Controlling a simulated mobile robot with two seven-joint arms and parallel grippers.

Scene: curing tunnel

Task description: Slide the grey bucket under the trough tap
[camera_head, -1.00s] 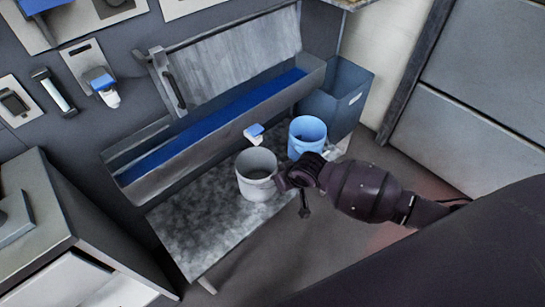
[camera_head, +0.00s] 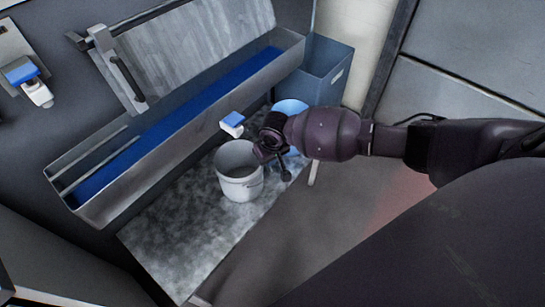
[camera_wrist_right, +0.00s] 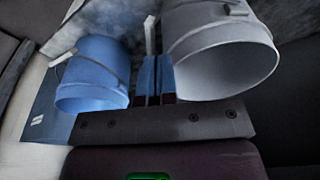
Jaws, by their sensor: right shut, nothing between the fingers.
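The grey bucket (camera_head: 240,178) stands upright on the mottled grey bench under the trough. The trough tap (camera_head: 233,122), blue on top and white below, sticks out of the trough's front just behind the bucket. My right gripper (camera_head: 268,146) is at the bucket's upper right rim, between it and a blue bucket (camera_head: 291,107). In the right wrist view its shut, empty fingers (camera_wrist_right: 154,80) lie between the grey bucket (camera_wrist_right: 222,50) and the blue bucket (camera_wrist_right: 92,72). I cannot tell whether they touch the grey bucket. My left gripper is not in view.
The long trough (camera_head: 180,128) with blue inside runs above the bench (camera_head: 185,235). A blue-grey bin (camera_head: 325,68) stands at the trough's right end. The bench is clear to the left and front of the grey bucket.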

